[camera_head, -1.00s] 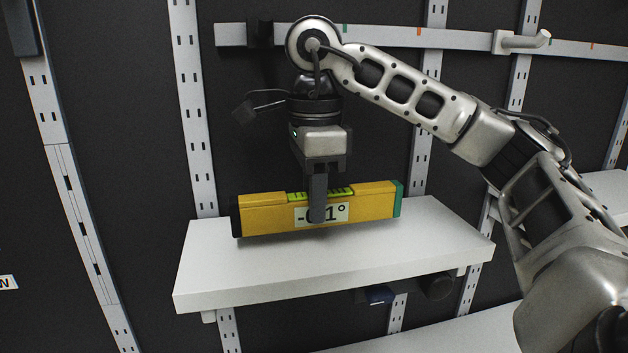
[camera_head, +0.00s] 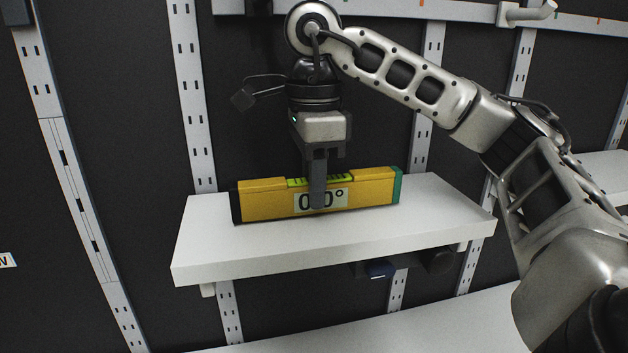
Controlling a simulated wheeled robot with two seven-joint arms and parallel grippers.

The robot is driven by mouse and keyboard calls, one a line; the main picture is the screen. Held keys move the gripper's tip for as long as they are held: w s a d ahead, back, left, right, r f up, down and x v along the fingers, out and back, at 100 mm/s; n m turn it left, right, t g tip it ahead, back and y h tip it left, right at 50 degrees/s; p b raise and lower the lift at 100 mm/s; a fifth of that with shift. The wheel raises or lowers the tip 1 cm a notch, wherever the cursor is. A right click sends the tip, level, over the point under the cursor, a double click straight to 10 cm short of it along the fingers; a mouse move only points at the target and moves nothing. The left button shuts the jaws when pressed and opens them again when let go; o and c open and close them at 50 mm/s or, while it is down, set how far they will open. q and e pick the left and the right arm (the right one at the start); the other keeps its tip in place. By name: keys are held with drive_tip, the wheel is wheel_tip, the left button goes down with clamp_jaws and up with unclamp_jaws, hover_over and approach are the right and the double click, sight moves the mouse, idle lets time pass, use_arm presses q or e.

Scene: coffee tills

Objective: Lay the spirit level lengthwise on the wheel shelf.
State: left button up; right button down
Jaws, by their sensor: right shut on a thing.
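The spirit level (camera_head: 262,200) is a yellow bar with dark and green ends, a green vial on top and a display whose middle is hidden by my finger. It stands on its narrow edge on or just above the white wheel shelf (camera_head: 240,258), running along the shelf's length. I cannot tell whether its full underside touches. My right gripper (camera_head: 317,200) comes down from above and is shut on the middle of the level. My left gripper is not in view.
A lower white shelf (camera_head: 440,328) shows at the bottom right. Slotted uprights (camera_head: 190,100) and a dark wall stand behind. A rail with a peg (camera_head: 527,14) runs along the top. The front strip of the wheel shelf is clear.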

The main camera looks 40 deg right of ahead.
drive_tip(key=shift+f, duration=0.2)
drive_tip(key=c, duration=0.7)
unclamp_jaws()
drive_tip(key=shift+r+p, duration=1.3)
drive_tip(key=shift+r, duration=2.7)
